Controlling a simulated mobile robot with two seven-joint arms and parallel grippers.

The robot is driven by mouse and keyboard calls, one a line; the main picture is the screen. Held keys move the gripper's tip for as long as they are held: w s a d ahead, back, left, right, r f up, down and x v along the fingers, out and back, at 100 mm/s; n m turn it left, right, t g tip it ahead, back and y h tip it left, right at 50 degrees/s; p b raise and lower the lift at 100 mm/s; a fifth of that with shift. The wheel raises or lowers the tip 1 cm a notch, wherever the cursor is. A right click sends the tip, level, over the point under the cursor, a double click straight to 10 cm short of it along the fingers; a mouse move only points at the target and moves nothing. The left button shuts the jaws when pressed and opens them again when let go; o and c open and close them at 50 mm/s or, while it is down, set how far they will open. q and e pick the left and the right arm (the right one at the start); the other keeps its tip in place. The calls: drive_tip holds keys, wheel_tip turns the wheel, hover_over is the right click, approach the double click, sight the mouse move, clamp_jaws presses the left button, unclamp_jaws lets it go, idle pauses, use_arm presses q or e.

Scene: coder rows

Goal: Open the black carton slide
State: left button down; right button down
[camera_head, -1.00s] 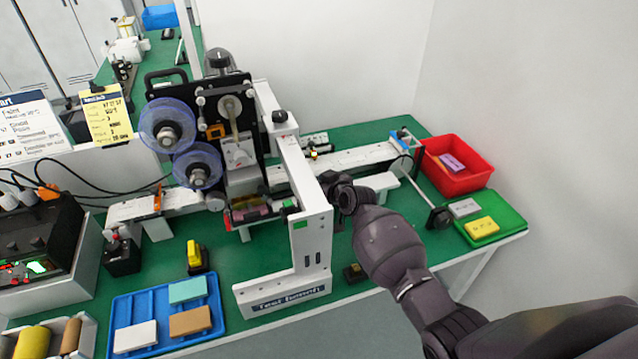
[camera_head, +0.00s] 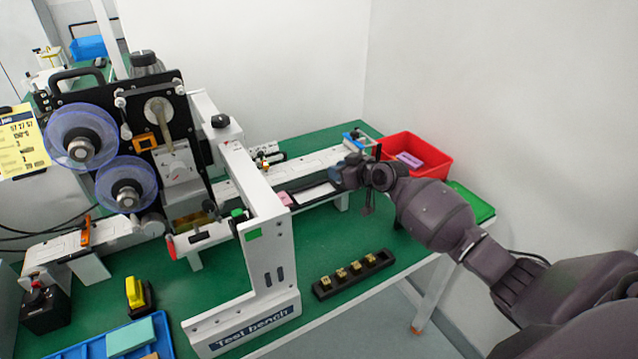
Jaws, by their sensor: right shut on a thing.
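The coder (camera_head: 178,165) with two clear reels stands at the left on the green bench. Its white frame (camera_head: 268,245) is in front of the conveyor rail (camera_head: 318,158). My right gripper (camera_head: 352,175) is near the right end of the rail, clear of the frame. It is shut on a dark part, apparently the black carton slide, which the fingers mostly hide. A small pink piece (camera_head: 285,198) and a pale strip lie between the frame and the gripper. My left gripper is not in view.
A red bin (camera_head: 428,146) and a green tray (camera_head: 470,200) are at the right, partly behind my arm. A black holder with several brass pieces (camera_head: 352,273) lies near the front edge. A yellow-topped block (camera_head: 136,292) and blue tray (camera_head: 95,346) are at front left.

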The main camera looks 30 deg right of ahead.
drive_tip(key=shift+d+f, duration=0.25)
drive_tip(key=shift+d, duration=0.3)
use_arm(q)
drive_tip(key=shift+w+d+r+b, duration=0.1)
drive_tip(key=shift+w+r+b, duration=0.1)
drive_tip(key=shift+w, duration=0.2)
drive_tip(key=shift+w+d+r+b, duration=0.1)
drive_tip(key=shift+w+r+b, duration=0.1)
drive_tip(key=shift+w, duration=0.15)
use_arm(e)
drive_tip(key=shift+d+r, duration=0.25)
drive_tip(key=shift+d, duration=0.35)
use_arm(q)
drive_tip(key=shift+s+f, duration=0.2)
use_arm(e)
drive_tip(key=c, duration=0.9)
unclamp_jaws()
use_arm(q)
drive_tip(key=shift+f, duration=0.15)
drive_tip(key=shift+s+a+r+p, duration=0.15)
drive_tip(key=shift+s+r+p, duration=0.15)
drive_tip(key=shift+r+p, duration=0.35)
use_arm(e)
drive_tip(key=v, duration=1)
drive_tip(key=shift+s+r, duration=0.15)
drive_tip(key=shift+s, duration=0.2)
